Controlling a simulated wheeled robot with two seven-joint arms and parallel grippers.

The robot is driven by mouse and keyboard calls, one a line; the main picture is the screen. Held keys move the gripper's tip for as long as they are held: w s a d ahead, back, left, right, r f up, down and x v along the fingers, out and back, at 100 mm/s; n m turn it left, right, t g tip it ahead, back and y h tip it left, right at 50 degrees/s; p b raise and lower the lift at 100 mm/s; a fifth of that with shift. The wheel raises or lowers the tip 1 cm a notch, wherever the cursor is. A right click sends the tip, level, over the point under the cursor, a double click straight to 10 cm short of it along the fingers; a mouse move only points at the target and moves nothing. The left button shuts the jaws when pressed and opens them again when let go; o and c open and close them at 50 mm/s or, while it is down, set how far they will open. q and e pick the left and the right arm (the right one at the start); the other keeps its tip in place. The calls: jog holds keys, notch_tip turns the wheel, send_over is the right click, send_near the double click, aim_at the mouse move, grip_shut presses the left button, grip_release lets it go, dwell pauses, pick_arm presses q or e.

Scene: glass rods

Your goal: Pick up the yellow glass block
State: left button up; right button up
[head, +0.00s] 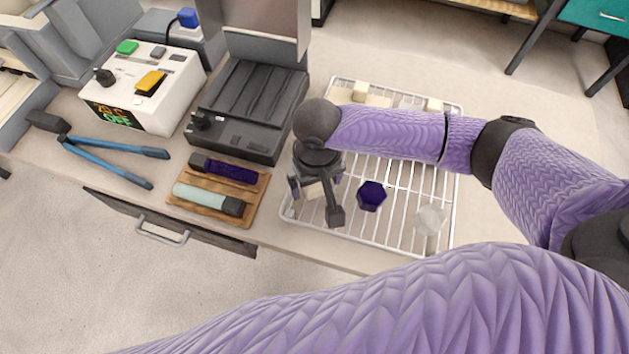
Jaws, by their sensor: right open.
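My right gripper (315,200) points down over the left front part of a white wire rack (395,240). Its fingers are apart, with a pale cream-yellow block (312,190) between or just below them; contact cannot be told. The gripper partly hides this block. Other pale yellowish blocks lie at the rack's back, one at the back left (360,90) and one at the back right (434,105). I cannot tell for sure which is the yellow glass block. My left gripper is not in view.
A dark purple hexagonal piece (371,196) and a clear piece (430,219) are on the rack. To the left are a wooden tray (235,217) with two rods, a black press (250,105), a white control box (145,90) and blue-handled tongs (110,153).

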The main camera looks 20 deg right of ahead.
jog(key=shift+r, duration=0.1)
grip_shut()
dwell(0.3)
